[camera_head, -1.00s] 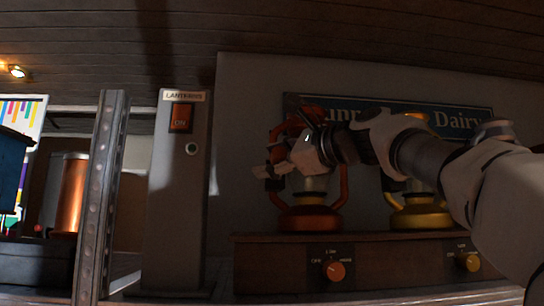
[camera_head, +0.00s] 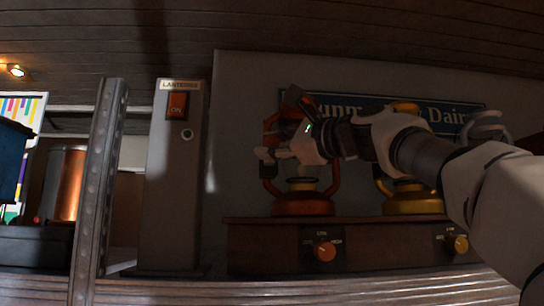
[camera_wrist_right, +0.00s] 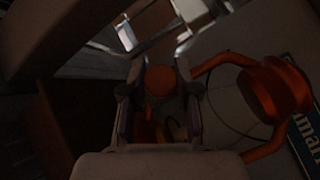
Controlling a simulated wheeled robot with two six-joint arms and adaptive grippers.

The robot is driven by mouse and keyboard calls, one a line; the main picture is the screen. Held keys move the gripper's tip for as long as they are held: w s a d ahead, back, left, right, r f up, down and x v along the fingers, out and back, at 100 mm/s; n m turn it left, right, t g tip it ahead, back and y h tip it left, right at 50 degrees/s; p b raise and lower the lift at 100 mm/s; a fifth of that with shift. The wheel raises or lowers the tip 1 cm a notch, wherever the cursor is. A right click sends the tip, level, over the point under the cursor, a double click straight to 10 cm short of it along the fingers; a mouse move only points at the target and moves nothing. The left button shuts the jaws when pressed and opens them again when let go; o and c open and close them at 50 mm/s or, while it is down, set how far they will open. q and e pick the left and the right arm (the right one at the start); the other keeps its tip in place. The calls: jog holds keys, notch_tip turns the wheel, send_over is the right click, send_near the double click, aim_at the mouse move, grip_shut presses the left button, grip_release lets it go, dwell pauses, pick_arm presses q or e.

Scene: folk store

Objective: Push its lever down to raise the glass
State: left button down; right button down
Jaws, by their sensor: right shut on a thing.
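An orange lantern (camera_head: 303,206) stands upright on a wooden counter in the head view. My right gripper (camera_head: 270,160) is in front of its upper part and hides the middle of it, including much of the glass. A burner (camera_head: 301,184) shows below the gripper. In the right wrist view my right gripper (camera_wrist_right: 162,95) is shut on a rounded orange part (camera_wrist_right: 160,80), likely the lever; which part it is cannot be told for sure. The orange lantern's top (camera_wrist_right: 275,90) is to the right there. My left gripper is not in view.
A yellow lantern (camera_head: 413,205) stands to the right, partly behind my right arm. A grey post with a LANTERNS switch (camera_head: 177,106) and a riveted upright (camera_head: 98,190) stand left.

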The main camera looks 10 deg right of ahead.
notch_tip(320, 180, down, 2)
jog(key=n+t+y+b, duration=0.1)
jog(key=n+y+b, duration=0.1)
jog(key=b, duration=0.3)
jog(key=shift+s+f, duration=0.1)
jog(key=shift+f, duration=0.05)
jog(key=shift+f+n+y+b, duration=0.15)
jog(key=shift+n+y+b, duration=0.85)
jog(key=shift+n+b, duration=0.35)
jog(key=c, duration=0.8)
grip_release()
jog(key=shift+c, duration=0.2)
jog(key=v, duration=0.7)
jog(key=shift+f, duration=0.2)
